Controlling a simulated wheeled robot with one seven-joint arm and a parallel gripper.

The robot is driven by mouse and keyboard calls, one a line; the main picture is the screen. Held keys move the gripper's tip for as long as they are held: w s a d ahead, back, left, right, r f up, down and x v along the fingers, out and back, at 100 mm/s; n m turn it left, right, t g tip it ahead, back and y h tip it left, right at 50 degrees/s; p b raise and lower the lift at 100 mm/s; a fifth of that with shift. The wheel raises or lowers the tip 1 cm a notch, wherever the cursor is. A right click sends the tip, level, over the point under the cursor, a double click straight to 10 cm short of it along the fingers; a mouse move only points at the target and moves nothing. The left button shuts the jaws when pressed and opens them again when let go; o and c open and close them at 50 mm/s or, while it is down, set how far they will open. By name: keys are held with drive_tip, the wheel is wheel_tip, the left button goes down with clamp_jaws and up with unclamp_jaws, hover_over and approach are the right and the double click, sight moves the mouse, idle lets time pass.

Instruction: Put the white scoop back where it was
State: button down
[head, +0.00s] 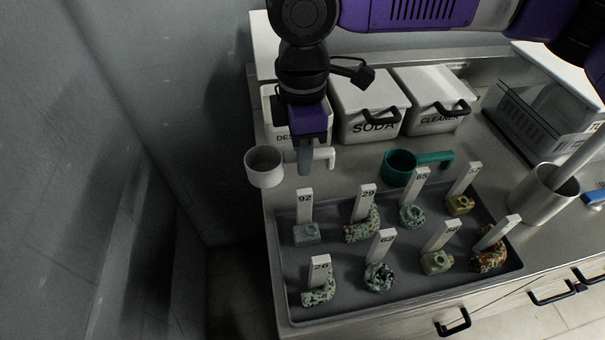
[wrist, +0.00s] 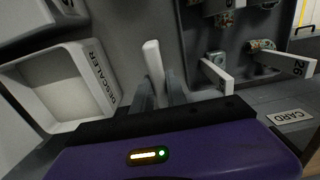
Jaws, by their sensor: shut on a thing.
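The white scoop has a round cup (head: 264,176) that shows in the head view at the counter's left edge. Its handle (head: 326,157) points right. My gripper (head: 304,168) is shut on this handle, between the cup and the handle's end. In the wrist view the pale handle (wrist: 153,58) stands between the two fingers of my gripper (wrist: 160,90); the cup is hidden there. The white descaler bin (head: 273,128) stands just behind my gripper, partly hidden by my arm. In the wrist view the bin (wrist: 108,80) is open, to the left of the fingers.
The soda bin (head: 353,132) and cleaner bin (head: 435,125) stand to the right of the descaler bin. A teal scoop (head: 398,168) lies on the counter. A dark tray (head: 345,270) of numbered pieces fills the front. A metal cup (head: 537,200) stands at the right.

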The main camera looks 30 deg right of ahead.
drive_tip(key=shift+f, duration=2.65)
drive_tip(key=c, duration=1.3)
unclamp_jaws()
drive_tip(key=shift+f, duration=0.15)
drive_tip(key=shift+c, duration=0.2)
wheel_tip(320, 180, up, 12)
drive_tip(key=shift+r, duration=0.2)
